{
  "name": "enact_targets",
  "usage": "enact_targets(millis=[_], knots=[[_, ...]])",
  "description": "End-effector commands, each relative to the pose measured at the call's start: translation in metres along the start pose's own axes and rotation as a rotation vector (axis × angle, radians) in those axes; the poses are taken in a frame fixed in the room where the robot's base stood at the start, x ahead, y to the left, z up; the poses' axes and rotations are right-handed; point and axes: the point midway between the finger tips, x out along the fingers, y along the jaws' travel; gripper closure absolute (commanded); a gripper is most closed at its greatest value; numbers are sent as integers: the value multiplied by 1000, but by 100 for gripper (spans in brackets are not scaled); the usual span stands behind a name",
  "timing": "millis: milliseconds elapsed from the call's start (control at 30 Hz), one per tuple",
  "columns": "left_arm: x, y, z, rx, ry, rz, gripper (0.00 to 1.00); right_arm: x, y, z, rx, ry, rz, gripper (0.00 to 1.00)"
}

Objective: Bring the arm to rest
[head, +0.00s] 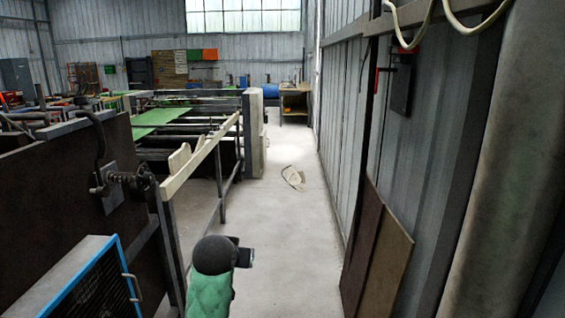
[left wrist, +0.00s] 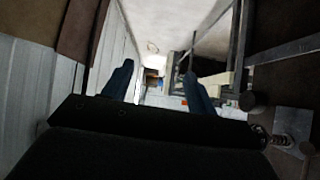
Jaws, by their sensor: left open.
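My left gripper (left wrist: 158,86) shows in the left wrist view with its two dark fingers spread apart and nothing between them. That view is upside down, with the floor at the top, and the fingers point along the aisle. In the head view, a green link of my arm (head: 209,296) with a dark rounded joint (head: 215,255) rises from the bottom edge, over the aisle floor. I cannot make out the fingers there. My right gripper is in neither view.
A pale rail (head: 203,158) and machine frame line the left of the aisle. A blue-edged mesh guard (head: 100,290) is at lower left. Brown boards (head: 385,255) lean on the right wall. A pale, flattened item (head: 293,178) lies on the floor (head: 290,240), which is otherwise clear.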

Motion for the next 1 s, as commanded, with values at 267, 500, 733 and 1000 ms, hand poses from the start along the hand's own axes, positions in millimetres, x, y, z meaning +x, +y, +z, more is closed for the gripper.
enact_targets(millis=[267, 500, 733, 1000], knots=[[-24, 15, 106, 8, -77, 95, 42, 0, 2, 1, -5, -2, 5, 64], [-46, 22, 193, 12, -168, 137, 42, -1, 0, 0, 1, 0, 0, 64], [-65, 26, 280, 15, -286, 145, 42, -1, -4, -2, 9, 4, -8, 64], [-86, 32, 390, 16, -465, 157, 42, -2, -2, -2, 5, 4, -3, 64]])
